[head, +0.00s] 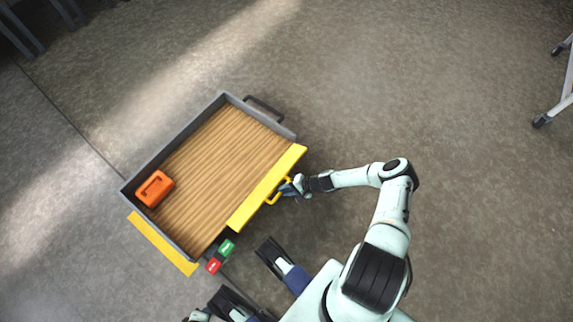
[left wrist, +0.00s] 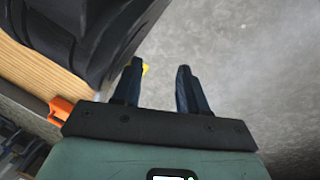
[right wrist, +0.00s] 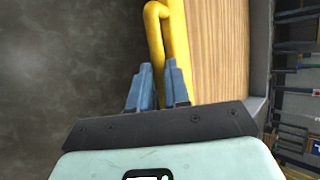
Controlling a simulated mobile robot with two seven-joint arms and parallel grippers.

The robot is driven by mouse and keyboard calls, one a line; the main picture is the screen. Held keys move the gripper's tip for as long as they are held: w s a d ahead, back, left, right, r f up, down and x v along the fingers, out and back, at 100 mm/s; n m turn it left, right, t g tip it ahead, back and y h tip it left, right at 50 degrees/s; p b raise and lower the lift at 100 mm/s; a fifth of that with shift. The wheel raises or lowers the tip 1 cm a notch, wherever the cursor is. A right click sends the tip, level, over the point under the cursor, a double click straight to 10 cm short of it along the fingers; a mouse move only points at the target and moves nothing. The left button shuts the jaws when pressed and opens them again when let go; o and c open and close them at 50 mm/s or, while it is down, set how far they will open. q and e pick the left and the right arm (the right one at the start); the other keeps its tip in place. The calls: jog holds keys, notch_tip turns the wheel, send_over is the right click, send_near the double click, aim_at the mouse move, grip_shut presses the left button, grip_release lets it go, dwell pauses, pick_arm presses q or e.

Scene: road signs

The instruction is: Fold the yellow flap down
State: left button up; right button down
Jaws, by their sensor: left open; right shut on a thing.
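The yellow flap (head: 266,190) runs along the right side of a grey-walled bed with a wooden floor. A yellow bar handle (head: 271,198) stands out from its outer face. My right gripper (head: 288,188) reaches the handle from the right and is shut on it. In the right wrist view the handle (right wrist: 154,30) runs down to my close-set fingertips (right wrist: 158,70), which partly hide the grip. The flap's hinge is not clear. My left gripper (left wrist: 158,78) is open and empty in its wrist view, with grey floor beyond it.
An orange case (head: 155,188) lies at the left end of the wooden floor (head: 213,150). Another yellow strip (head: 162,243) lies along the lower left side. Green (head: 226,248) and red (head: 214,266) buttons sit at the near corner. Grey floor right of the bed is clear.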

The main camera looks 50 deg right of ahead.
jog(key=c, duration=1.1)
grip_release()
jog(key=shift+s+f, duration=0.45)
jog(key=shift+f, duration=0.15)
jog(key=shift+r, duration=0.1)
pick_arm(q)
notch_tip(320, 180, up, 6)
jog(key=w+d+p, duration=0.1)
jog(key=d+p, duration=0.1)
jog(key=p, duration=0.2)
jog(key=shift+d+t, duration=0.2)
jog(key=shift+t, duration=0.1)
pick_arm(e)
jog(key=v, duration=1.3)
jog(key=shift+r, duration=0.3)
pick_arm(q)
jog(key=shift+w+r, duration=0.1)
pick_arm(e)
jog(key=shift+w, duration=0.1)
